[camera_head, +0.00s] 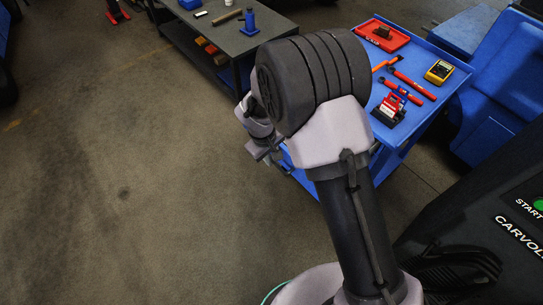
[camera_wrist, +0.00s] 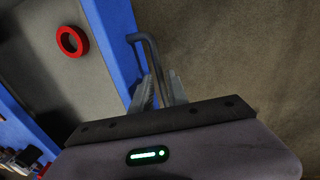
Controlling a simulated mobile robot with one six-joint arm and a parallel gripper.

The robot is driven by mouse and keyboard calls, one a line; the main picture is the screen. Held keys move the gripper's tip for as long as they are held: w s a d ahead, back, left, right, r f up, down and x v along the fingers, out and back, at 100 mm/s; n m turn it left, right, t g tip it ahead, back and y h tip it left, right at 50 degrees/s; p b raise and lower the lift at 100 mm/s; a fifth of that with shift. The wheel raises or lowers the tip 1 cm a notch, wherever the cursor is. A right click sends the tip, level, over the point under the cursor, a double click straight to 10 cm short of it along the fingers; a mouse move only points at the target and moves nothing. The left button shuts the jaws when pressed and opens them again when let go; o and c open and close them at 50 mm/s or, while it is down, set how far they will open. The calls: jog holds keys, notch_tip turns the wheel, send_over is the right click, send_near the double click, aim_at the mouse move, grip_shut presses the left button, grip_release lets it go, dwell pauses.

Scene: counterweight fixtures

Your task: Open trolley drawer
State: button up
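The blue trolley (camera_head: 385,150) stands right of centre in the head view, partly hidden behind my arm. In the wrist view its drawer is pulled out: the blue drawer front (camera_wrist: 112,32) and grey drawer floor (camera_wrist: 35,55) show, with a red ring (camera_wrist: 72,41) lying inside. A grey bent bar handle (camera_wrist: 150,55) stands off the drawer front. My gripper (camera_wrist: 162,88) has one finger on each side of the handle and appears shut on it. In the head view my gripper (camera_head: 264,150) is mostly hidden by my wrist.
The trolley top carries a red tray (camera_head: 383,35), red-handled tools (camera_head: 412,84), a yellow multimeter (camera_head: 438,72) and a red and black item (camera_head: 390,108). A dark workbench (camera_head: 225,40) stands behind. The floor at left is clear. A dark CARVOLT machine (camera_head: 490,210) stands at right.

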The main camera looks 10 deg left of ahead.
notch_tip(320, 180, up, 17)
jog(key=s+a+p, duration=0.2)
jog(key=p, duration=0.4)
jog(key=shift+s, duration=0.3)
jog(key=shift+d, duration=0.1)
jog(key=s+d+r+m+t+y, duration=0.1)
jog(key=s+d+r+m, duration=0.25)
jog(key=d+r, duration=0.45)
jog(key=s+d+r+m+y, duration=0.1)
jog(key=s+d+r+m, duration=0.3)
jog(key=d+r, duration=0.45)
jog(key=s+d+r+m+t, duration=0.1)
jog(key=s+d+m, duration=0.1)
jog(key=s, duration=0.3)
jog(key=s+d+r+m+t+y, duration=0.1)
jog(key=s+d+r+m+t, duration=0.1)
jog(key=s+m, duration=0.3)
jog(key=shift+d+r+b, duration=0.25)
jog(key=shift+d+b, duration=0.2)
jog(key=shift+d, duration=0.3)
jog(key=shift+s+m, duration=0.1)
jog(key=shift+m, duration=0.15)
